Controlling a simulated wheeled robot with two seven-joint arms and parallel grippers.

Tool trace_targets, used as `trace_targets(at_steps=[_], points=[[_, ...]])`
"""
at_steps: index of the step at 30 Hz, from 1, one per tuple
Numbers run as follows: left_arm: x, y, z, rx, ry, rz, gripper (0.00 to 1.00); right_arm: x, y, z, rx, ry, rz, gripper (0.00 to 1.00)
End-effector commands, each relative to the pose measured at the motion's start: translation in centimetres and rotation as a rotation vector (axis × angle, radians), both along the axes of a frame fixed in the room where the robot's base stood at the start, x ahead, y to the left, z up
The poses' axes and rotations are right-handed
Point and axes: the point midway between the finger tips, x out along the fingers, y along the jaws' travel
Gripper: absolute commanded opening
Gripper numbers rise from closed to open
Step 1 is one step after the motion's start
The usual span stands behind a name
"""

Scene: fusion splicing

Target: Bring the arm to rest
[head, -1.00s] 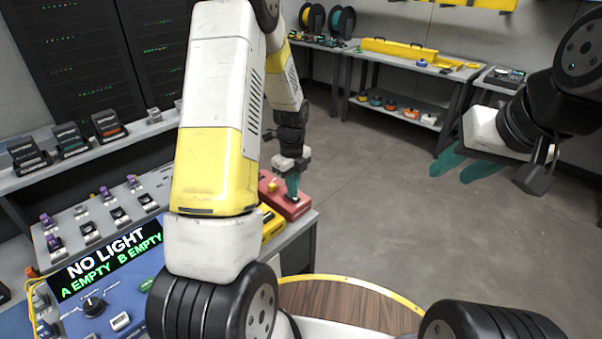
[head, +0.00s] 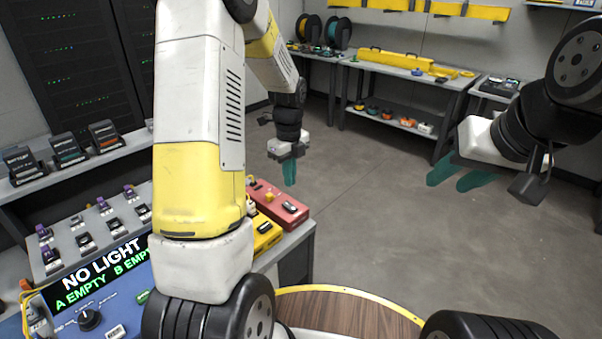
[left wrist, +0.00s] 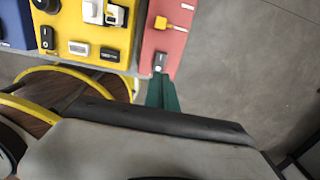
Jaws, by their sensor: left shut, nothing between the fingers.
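My left gripper (head: 289,172) hangs over the floor just past the far right edge of the bench, fingers pointing down. Its teal fingers are together with nothing between them, and they also show in the left wrist view (left wrist: 161,94). It is apart from the red device (head: 278,204), which lies on the bench nearby. My right gripper (head: 460,180) is at the right, over open floor, with its two teal fingers apart and empty.
A yellow device (head: 266,232) sits beside the red one. A blue tester (head: 100,290) reads NO LIGHT, A EMPTY, B EMPTY. A grey rack (head: 100,225) holds several small parts. A back bench (head: 400,72) stands beyond clear floor (head: 370,190).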

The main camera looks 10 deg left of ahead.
Motion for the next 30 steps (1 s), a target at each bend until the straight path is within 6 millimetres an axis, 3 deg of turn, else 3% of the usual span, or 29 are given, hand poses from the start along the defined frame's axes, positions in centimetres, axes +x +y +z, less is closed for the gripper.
trace_targets(at_steps=[9, 14, 21, 27, 30], points=[[-0.1, 0.0, 0.2, -0.001, -0.003, 0.008, 0.0, 0.0, 0.0, 0.0, 0.0, 0.0, 0.0, 0.39], [-1.2, -0.3, 3.4, -0.021, -0.05, 0.163, 0.0, 0.0, 0.0, 0.0, 0.0, 0.0, 0.0, 0.39], [-6.9, -1.6, 12.3, -0.15, -0.174, 0.737, 0.0, 0.0, 0.0, 0.0, 0.0, 0.0, 0.0, 0.39], [-13.1, -2.7, 17.5, -0.328, -0.225, 1.242, 0.0, 0.0, 0.0, 0.0, 0.0, 0.0, 0.0, 0.39], [-16.3, -3.3, 19.1, -0.432, -0.223, 1.479, 0.0, 0.0, 0.0, 0.0, 0.0, 0.0, 0.0, 0.39]])
